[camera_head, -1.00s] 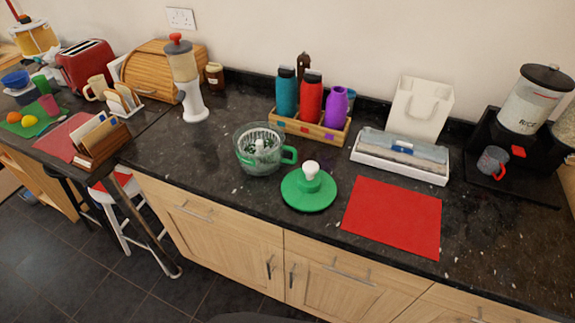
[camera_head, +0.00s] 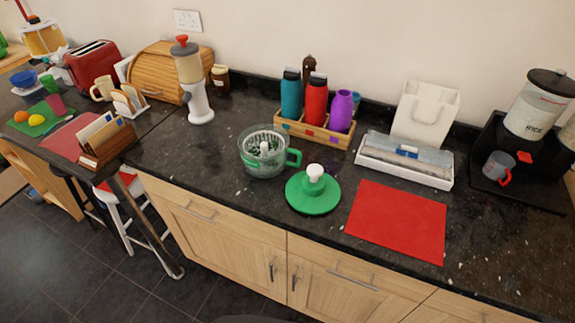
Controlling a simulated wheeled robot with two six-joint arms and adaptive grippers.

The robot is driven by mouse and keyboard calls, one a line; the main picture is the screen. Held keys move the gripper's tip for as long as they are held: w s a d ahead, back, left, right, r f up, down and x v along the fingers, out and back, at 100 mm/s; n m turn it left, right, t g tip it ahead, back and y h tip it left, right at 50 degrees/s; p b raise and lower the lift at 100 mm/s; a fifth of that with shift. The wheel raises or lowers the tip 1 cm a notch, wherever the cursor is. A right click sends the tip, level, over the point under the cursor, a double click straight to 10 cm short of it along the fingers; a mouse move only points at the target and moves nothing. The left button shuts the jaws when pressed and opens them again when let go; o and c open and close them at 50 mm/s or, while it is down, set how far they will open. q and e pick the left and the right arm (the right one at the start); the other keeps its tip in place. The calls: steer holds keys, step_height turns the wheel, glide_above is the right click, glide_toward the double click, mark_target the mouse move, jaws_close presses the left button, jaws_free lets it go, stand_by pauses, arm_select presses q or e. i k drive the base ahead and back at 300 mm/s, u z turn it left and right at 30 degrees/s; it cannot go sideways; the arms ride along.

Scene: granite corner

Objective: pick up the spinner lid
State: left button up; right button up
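The spinner lid (camera_head: 312,196) is a round green disc with a white knob (camera_head: 315,172) on top. It lies flat on the dark granite counter near the front edge. The salad spinner bowl (camera_head: 262,161), clear with a green handle and a white basket inside, stands open just left of and behind the lid. Green leaves show in the basket. Neither of my grippers is in view.
A red mat (camera_head: 397,220) lies right of the lid. Behind stand a wooden bottle caddy (camera_head: 313,134) with several bottles, and a white tray (camera_head: 404,172). A white dispenser (camera_head: 200,105) stands at the back left. The counter left of the bowl is clear.

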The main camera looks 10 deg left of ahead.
mark_target(322, 196)
steer(key=z, duration=3.1)
steer(key=k, duration=0.6)
steer(key=u, duration=1.4)
